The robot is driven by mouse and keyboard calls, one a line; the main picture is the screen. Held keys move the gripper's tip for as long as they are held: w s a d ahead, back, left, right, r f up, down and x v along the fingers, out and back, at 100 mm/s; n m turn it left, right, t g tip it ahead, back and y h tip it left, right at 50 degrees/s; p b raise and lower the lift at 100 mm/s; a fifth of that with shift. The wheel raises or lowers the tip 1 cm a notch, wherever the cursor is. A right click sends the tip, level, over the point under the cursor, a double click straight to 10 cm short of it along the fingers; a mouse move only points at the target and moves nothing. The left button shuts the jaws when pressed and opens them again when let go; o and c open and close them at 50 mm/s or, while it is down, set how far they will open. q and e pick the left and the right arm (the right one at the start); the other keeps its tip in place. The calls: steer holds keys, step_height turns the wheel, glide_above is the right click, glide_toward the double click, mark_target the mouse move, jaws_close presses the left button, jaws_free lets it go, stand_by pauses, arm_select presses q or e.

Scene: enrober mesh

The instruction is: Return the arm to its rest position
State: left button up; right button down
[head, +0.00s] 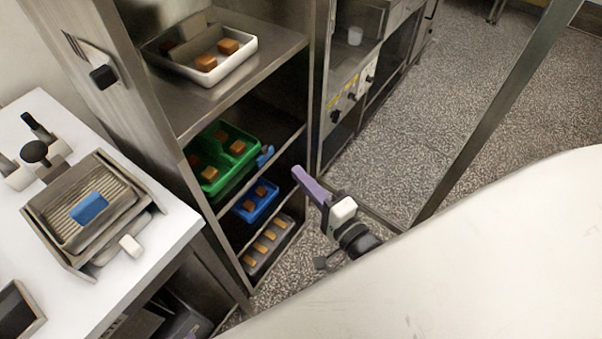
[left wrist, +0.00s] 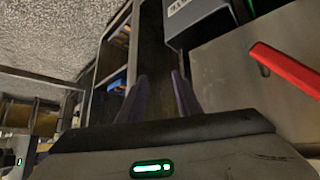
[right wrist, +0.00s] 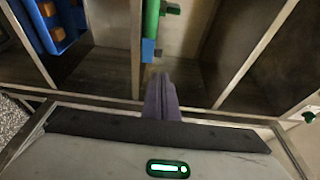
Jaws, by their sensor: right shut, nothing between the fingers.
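My right gripper (head: 296,172) shows in the head view in front of the open steel shelf unit, right of its lower shelves. In the right wrist view its purple fingers (right wrist: 160,78) are together and hold nothing. They point toward the shelves, near the end of a green tray. My left gripper (left wrist: 159,78) shows only in the left wrist view. Its two fingers stand apart with nothing between them. In the head view a ribbed metal device (head: 65,230) with a blue piece (head: 89,208) sits on the white counter at left.
The shelf unit (head: 255,92) holds a white tray (head: 247,63), a green tray (head: 229,129), a blue tray (head: 247,217) and a low tray of yellow-orange bars (head: 256,269). A red bar (left wrist: 285,68) lies close to my left gripper. Speckled floor is open at right.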

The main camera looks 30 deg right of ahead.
stand_by(0.3)
steer(key=s+a+f+n+g, duration=0.2)
steer(key=s+f+n+g, duration=0.2)
steer(key=s+f+n, duration=0.2)
steer(key=s+a+f+n+g, duration=0.3)
steer(key=s+f+n+g, duration=0.2)
steer(key=s+n, duration=0.5)
step_height(320, 180, down, 2)
steer(key=n, duration=0.2)
steer(key=shift+s+n, duration=0.2)
steer(key=shift+n, duration=0.1)
steer(key=shift+f, duration=0.1)
